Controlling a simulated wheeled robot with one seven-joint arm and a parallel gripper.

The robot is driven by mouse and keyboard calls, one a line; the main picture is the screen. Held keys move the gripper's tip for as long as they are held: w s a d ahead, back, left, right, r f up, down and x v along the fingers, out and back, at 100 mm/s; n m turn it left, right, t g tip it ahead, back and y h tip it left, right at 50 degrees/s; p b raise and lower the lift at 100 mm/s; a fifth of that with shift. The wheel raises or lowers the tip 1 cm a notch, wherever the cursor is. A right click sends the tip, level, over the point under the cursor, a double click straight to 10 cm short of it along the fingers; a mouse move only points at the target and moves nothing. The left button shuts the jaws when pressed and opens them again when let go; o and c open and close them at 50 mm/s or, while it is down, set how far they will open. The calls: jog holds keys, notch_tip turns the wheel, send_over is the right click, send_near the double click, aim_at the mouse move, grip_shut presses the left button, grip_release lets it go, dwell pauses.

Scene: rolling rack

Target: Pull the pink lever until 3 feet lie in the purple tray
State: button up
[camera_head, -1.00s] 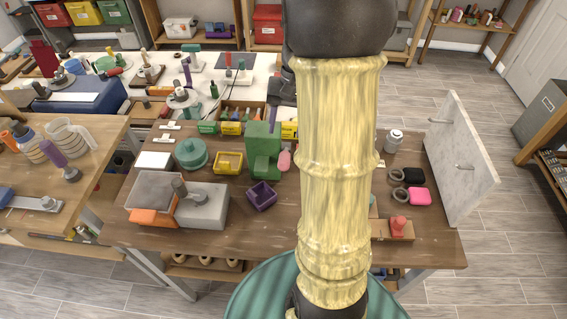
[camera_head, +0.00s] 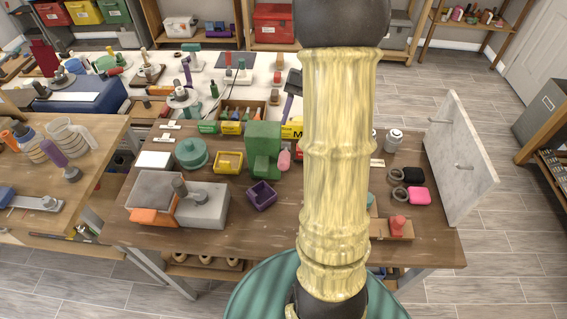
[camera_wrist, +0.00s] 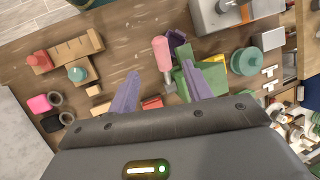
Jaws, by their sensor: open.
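The pink lever (camera_head: 284,160) sticks out at the right side of the green dispenser (camera_head: 264,142). The lever also shows in the wrist view (camera_wrist: 161,50), beside the green dispenser (camera_wrist: 184,88). The purple tray (camera_head: 262,196) sits on the bench in front of the dispenser. It is partly visible in the wrist view (camera_wrist: 177,39). I cannot make out any feet in it. My gripper (camera_wrist: 160,71) is open and empty, its two purple fingers apart above the bench. The lever lies ahead of the gap between them in the picture. My arm hides the gripper in the head view.
A yellow tray (camera_head: 229,162) and a teal round container (camera_head: 192,154) stand left of the dispenser. A grey block (camera_head: 203,207) is at the front left. A red stamp-like piece (camera_head: 399,223) and an upright white panel (camera_head: 460,155) are at the right.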

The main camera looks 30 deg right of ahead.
aim_at(285, 159)
jog(key=p+x, duration=0.1)
jog(key=x, duration=1.3)
jog(key=shift+r+p, duration=0.1)
jog(key=shift+p, duration=0.2)
jog(key=shift+c, duration=0.2)
grip_shut()
